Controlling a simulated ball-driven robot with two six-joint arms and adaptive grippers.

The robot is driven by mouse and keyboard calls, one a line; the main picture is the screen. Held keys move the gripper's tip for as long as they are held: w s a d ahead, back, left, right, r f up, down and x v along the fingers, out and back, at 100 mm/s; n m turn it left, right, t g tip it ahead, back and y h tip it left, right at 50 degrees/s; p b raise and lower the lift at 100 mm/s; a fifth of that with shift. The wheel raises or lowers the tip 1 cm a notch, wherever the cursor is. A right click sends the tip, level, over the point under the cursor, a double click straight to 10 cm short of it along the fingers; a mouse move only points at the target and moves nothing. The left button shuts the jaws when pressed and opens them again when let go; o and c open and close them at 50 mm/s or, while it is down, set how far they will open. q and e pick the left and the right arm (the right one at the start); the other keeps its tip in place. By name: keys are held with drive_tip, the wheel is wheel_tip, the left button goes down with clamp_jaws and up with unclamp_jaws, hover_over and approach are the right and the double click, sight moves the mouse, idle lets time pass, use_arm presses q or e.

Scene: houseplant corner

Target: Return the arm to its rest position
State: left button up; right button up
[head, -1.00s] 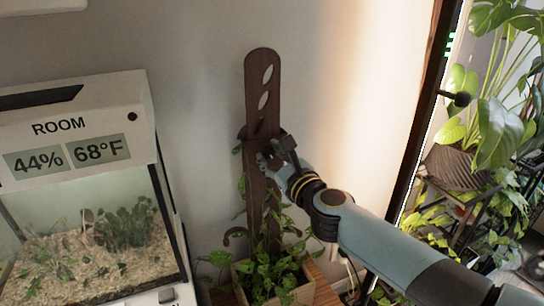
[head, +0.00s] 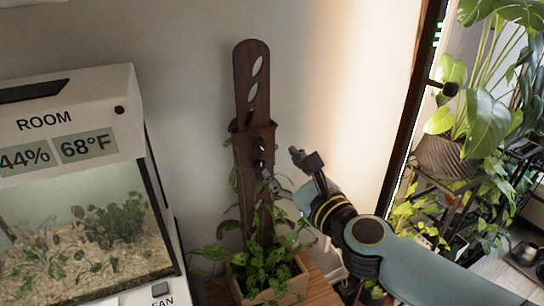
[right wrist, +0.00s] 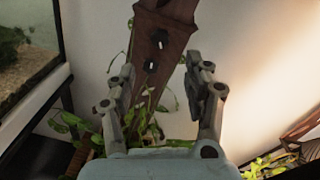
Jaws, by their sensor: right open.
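My right gripper (head: 282,170) is open and empty. It is in front of and to the right of the dark wooden plant support (head: 247,88), with bare wall showing beyond its upper finger. In the right wrist view the two fingers (right wrist: 158,72) stand wide apart, with the support and its dark knobs (right wrist: 156,52) beyond and between them and nothing gripped. The knobs also show on the support in the head view (head: 259,153). My left gripper is not in view.
A wooden planter (head: 288,286) with trailing leaves stands at the support's foot. A terrarium (head: 70,110) labelled ROOM is at the left. A potted monstera (head: 445,158) stands on a rack at the right. The wall between the support and the dark frame is clear.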

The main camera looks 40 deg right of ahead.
drive_tip(key=shift+s+a, duration=0.25)
drive_tip(key=shift+s, duration=0.95)
